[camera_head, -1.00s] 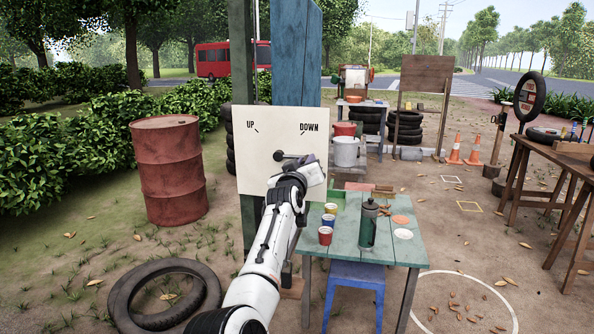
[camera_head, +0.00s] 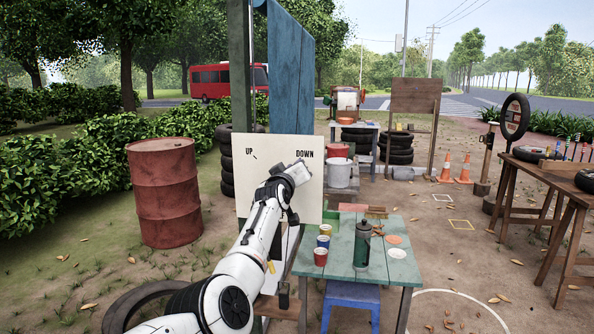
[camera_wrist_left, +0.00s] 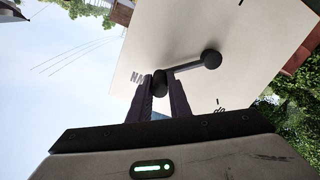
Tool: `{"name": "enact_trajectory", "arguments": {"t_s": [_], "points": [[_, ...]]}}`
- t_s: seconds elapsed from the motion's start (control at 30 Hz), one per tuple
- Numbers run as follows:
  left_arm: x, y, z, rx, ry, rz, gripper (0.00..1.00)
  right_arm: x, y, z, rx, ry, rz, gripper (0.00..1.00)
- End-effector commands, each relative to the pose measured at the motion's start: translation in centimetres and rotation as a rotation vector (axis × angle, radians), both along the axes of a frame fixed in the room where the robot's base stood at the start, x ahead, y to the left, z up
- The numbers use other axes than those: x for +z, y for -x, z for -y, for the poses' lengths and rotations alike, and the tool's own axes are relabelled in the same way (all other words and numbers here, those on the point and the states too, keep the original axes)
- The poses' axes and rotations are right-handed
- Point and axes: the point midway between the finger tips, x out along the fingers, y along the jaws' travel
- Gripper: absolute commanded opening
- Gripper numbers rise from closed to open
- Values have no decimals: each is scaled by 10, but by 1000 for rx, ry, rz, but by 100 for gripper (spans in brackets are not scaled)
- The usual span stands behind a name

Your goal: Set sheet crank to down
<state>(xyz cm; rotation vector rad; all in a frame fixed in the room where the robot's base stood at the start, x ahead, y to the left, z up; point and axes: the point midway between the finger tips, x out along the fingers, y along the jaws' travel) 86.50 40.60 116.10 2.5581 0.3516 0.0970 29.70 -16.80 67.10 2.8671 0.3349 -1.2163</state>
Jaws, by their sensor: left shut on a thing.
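The cream panel (camera_head: 246,190) carries the words UP at left and DOWN at right. My left gripper (camera_head: 301,168) is in front of the panel, just below DOWN; it hides the sheet crank in the head view. In the left wrist view the dark crank (camera_wrist_left: 188,67) runs from its round hub on the panel (camera_wrist_left: 265,50) to its handle. The handle sits between the fingers of my left gripper (camera_wrist_left: 160,84), which is shut on it beside the partly covered DOWN lettering. My right gripper is not in view.
A green table (camera_head: 340,262) with cups and a dark flask (camera_head: 362,243) stands right of my left arm. A blue stool (camera_head: 350,295) is under it. A red barrel (camera_head: 165,195) stands at left, and a tire (camera_head: 125,303) lies at lower left.

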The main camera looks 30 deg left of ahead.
Motion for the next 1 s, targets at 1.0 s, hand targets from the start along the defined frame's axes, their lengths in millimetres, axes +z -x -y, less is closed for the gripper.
{"name": "enact_trajectory", "arguments": {"t_s": [1.0], "points": [[5, 1, -4, 4, -4, 5, 36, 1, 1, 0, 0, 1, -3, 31]]}}
